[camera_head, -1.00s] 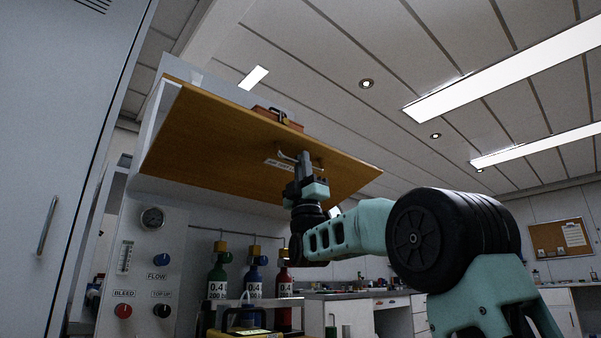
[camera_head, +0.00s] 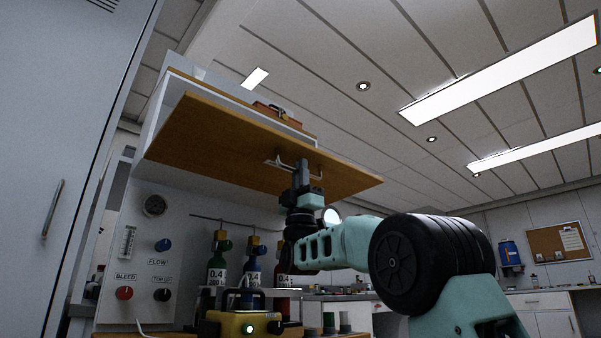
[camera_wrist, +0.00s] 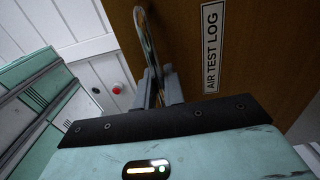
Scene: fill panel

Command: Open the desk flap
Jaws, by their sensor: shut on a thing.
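The desk flap (camera_head: 230,142) is a brown wooden panel on the white cabinet, tilted, with a pale gap between its upper edge and the cabinet top. In the wrist view its brown face (camera_wrist: 255,30) fills the upper right and carries an "AIR TEST LOG" label (camera_wrist: 212,47). A metal bar handle (camera_head: 317,177) sits on the flap, and it shows in the wrist view (camera_wrist: 146,40). My gripper (camera_head: 302,168) reaches up from below and is shut on the handle. The wrist view shows its fingers (camera_wrist: 160,88) at the bar; their exact contact is partly hidden.
A red case (camera_head: 272,112) rests on the cabinet top. Below the flap stand gas cylinders (camera_head: 253,272), a yellow device (camera_head: 243,327) and a panel with knobs (camera_head: 162,245). A tall grey cabinet (camera_head: 75,150) closes off the left. Open room lies to the right.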

